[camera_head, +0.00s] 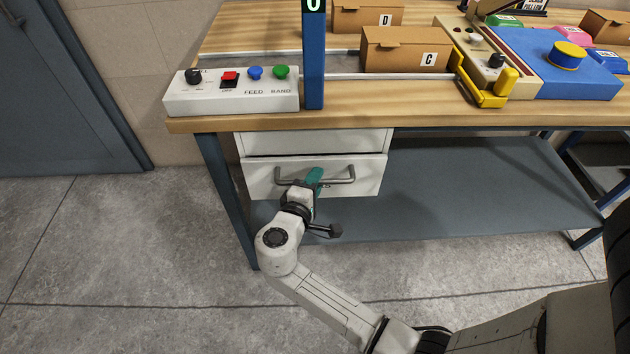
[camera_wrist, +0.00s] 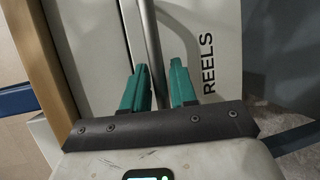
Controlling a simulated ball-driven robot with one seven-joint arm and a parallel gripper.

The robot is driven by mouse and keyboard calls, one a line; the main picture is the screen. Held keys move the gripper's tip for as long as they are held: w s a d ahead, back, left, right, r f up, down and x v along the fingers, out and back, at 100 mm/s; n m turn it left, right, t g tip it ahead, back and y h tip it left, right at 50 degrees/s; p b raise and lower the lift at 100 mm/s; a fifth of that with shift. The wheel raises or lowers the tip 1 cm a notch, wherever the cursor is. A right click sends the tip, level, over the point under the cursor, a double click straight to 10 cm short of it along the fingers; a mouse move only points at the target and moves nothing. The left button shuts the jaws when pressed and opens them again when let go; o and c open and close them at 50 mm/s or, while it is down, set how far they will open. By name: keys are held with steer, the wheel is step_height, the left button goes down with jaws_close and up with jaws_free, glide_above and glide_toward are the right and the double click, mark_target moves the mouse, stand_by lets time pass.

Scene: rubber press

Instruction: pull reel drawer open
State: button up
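The reel drawer (camera_head: 262,182) is the white lower drawer under the left end of the bench. Its front looks about flush with the drawer unit, and the wrist view shows its face lettered REELS (camera_wrist: 209,62). A grey bar handle (camera_head: 344,176) runs across the front. My gripper (camera_head: 315,178) is at the middle of this handle. In the wrist view the handle bar (camera_wrist: 150,35) passes between the two green fingers of my gripper (camera_wrist: 160,72). The bar is nearer the left finger, and a gap shows to the right finger. The fingers are open around the bar.
A white upper drawer (camera_head: 315,141) sits just above. The wooden bench top (camera_head: 400,97) overhangs it, with a control box (camera_head: 232,102) and cardboard boxes (camera_head: 402,52) on it. A blue-grey bench leg (camera_head: 226,195) stands left. The floor (camera_head: 130,260) in front is clear.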

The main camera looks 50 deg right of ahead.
jaws_close()
stand_by(0.3)
